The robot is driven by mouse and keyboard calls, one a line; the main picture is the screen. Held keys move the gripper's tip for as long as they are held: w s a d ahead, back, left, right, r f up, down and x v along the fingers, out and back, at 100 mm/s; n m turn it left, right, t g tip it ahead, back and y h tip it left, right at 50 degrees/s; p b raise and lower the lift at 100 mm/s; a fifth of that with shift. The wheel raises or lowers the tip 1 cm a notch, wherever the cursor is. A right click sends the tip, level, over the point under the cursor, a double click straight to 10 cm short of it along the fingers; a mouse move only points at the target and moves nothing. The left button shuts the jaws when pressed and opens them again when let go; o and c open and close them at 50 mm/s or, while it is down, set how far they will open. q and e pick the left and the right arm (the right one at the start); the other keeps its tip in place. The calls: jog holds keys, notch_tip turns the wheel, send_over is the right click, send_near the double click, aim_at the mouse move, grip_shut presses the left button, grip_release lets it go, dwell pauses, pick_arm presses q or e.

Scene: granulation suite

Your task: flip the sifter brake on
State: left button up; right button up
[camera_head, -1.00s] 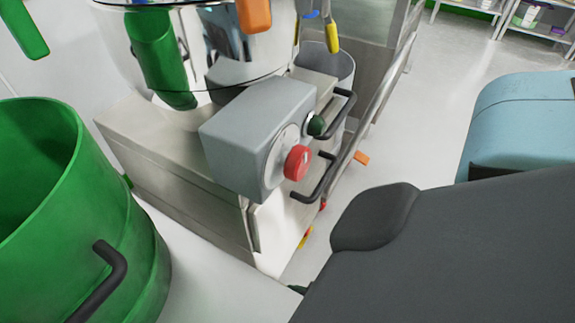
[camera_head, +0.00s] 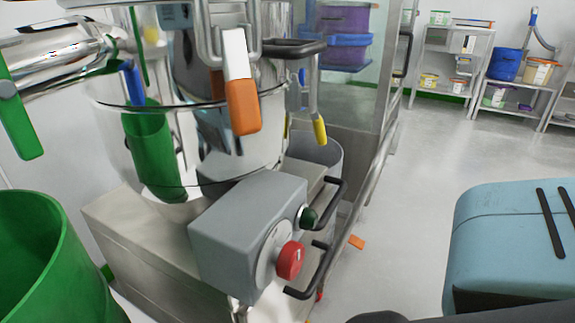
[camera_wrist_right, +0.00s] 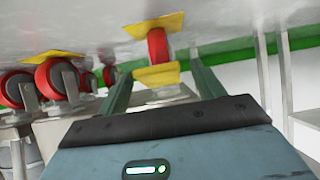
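The sifter (camera_head: 190,115) is a round steel machine at left centre in the head view. Its base carries a grey control box (camera_head: 245,225) with a red knob (camera_head: 290,260) and a dark green button. In the right wrist view, where the floor appears at the top, a red-wheeled caster (camera_wrist_right: 157,44) has yellow pedal-like plates (camera_wrist_right: 156,75). Whether it belongs to the sifter cannot be told. My right gripper (camera_wrist_right: 161,68) is open, its two dark green fingers on either side of this caster; contact is unclear. My left gripper is not in view.
More red casters (camera_wrist_right: 55,80) stand at left in the right wrist view. In the head view, a green drum (camera_head: 45,270) stands at lower left and a grey bin (camera_head: 325,150) behind the control box. Shelves (camera_head: 450,65) stand at the back right.

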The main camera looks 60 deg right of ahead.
jog(key=shift+s, duration=0.1)
jog(key=p+v, duration=0.4)
jog(key=v, duration=0.3)
jog(key=shift+s+r, duration=0.25)
jog(key=shift+s, duration=0.05)
dwell(0.4)
